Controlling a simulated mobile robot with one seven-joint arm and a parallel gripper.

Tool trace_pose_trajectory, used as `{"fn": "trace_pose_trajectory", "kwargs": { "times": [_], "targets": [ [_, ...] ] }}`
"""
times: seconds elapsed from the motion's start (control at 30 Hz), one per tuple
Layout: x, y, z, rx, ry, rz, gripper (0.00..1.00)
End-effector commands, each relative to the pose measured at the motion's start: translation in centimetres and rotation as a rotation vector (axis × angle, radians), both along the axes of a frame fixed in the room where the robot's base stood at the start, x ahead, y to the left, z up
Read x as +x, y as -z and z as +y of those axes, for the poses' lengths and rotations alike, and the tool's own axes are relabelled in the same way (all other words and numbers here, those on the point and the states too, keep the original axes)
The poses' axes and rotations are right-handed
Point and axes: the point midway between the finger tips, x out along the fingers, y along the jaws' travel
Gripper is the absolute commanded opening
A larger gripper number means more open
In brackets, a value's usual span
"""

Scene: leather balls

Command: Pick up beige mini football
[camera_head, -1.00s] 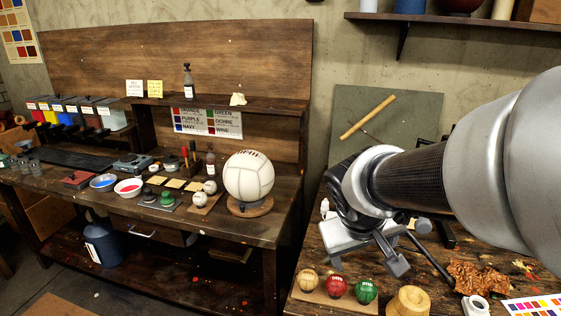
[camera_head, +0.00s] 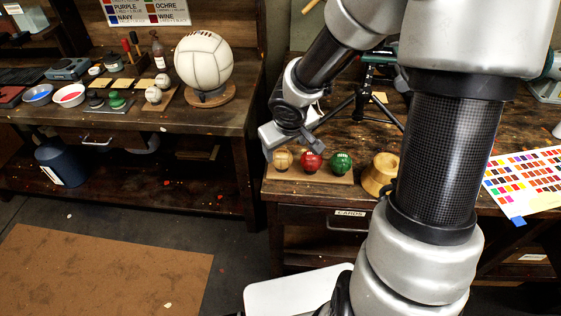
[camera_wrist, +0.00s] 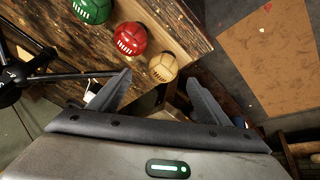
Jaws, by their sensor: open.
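The beige mini football (camera_head: 283,159) sits at the left end of a row of small balls on a wooden board, near the front left edge of the right-hand workbench. In the wrist view the beige ball (camera_wrist: 163,67) shows just beyond my fingertips, between them across the picture. My gripper (camera_head: 287,145) is open and empty, pointing down just above the beige ball and partly covering its top. In the wrist view its two fingers (camera_wrist: 158,80) stand apart, with no contact visible. The exact gap to the ball cannot be told.
A black tripod (camera_head: 372,95) stands behind. A colour chart (camera_head: 528,178) lies at right. Floor is open at left.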

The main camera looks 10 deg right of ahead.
Motion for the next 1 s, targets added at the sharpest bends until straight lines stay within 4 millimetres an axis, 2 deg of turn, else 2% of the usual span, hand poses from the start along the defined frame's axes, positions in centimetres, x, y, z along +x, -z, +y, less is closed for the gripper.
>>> {"fn": "trace_pose_trajectory", "kwargs": {
  "times": [0.03, 0.33, 0.6, 0.93, 1.0],
  "targets": [
    [0.4, 1.2, 0.0, 0.001, -0.001, 0.002, 0.71],
    [1.4, 3.1, 0.0, 0.000, -0.001, 0.000, 0.71],
    [2.9, 6.7, 0.3, 0.001, 0.000, 0.001, 0.71],
    [3.2, 7.1, 0.2, -0.001, 0.000, -0.001, 0.71],
    [3.2, 7.1, 0.2, -0.001, 0.000, -0.001, 0.59]
  ]
}}
